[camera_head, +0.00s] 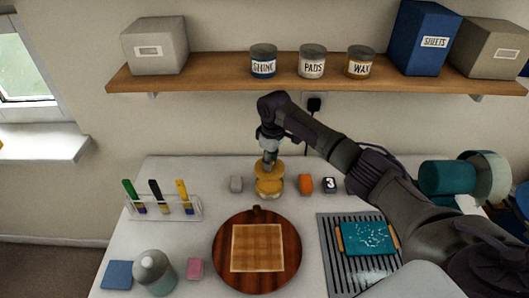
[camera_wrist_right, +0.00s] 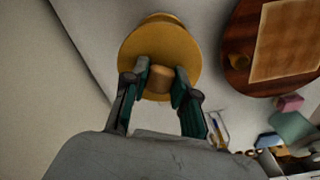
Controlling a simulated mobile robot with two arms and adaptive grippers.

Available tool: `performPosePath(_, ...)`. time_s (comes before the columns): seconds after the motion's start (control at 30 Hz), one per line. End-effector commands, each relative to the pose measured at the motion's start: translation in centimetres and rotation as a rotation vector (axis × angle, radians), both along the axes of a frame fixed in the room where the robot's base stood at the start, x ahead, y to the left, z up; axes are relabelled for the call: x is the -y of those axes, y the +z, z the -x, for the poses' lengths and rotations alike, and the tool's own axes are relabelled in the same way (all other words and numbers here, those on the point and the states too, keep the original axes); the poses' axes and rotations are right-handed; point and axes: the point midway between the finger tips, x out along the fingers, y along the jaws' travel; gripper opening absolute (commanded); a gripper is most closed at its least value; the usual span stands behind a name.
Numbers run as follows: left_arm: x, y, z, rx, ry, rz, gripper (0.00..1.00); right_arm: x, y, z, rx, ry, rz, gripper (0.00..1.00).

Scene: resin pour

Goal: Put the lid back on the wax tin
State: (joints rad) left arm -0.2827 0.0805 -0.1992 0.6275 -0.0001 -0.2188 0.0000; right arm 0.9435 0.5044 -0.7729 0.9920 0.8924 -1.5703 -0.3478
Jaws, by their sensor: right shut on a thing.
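A yellow wax tin (camera_head: 269,190) stands on the white table behind the round wooden board. Its yellow lid (camera_head: 270,179) is directly above it, and I cannot tell whether the two touch. My right gripper (camera_head: 269,163) points down from above and is shut on the lid's knob. In the right wrist view the gripper (camera_wrist_right: 157,84) has its two fingers on either side of the tan knob (camera_wrist_right: 160,78). The round lid (camera_wrist_right: 150,45) hides most of the tin; a yellow edge (camera_wrist_right: 162,17) shows just beyond it. My left gripper is not in view.
The round board (camera_head: 230,276) is in front of the tin. A grey block (camera_head: 236,184) stands left of it, and an orange block (camera_head: 305,184) right. A brush rack (camera_head: 165,208) is at left, a ridged grey tray (camera_head: 340,270) at right. A shelf (camera_head: 210,80) hangs above.

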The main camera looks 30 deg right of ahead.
Motion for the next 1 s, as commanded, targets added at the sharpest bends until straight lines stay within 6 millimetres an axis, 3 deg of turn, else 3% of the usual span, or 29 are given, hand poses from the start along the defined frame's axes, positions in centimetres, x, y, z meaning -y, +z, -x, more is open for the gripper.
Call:
performPosePath(0.33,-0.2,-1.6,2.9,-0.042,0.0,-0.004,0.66,0.0,-1.3,0.0,0.0,0.0,0.0,0.0)
performPosePath(0.7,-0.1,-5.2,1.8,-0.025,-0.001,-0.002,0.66,0.0,-4.5,0.0,0.001,0.0,0.001,0.0)
performPosePath(1.0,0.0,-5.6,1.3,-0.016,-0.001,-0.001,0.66,0.0,-6.3,0.0,-0.001,-0.001,-0.001,0.0)
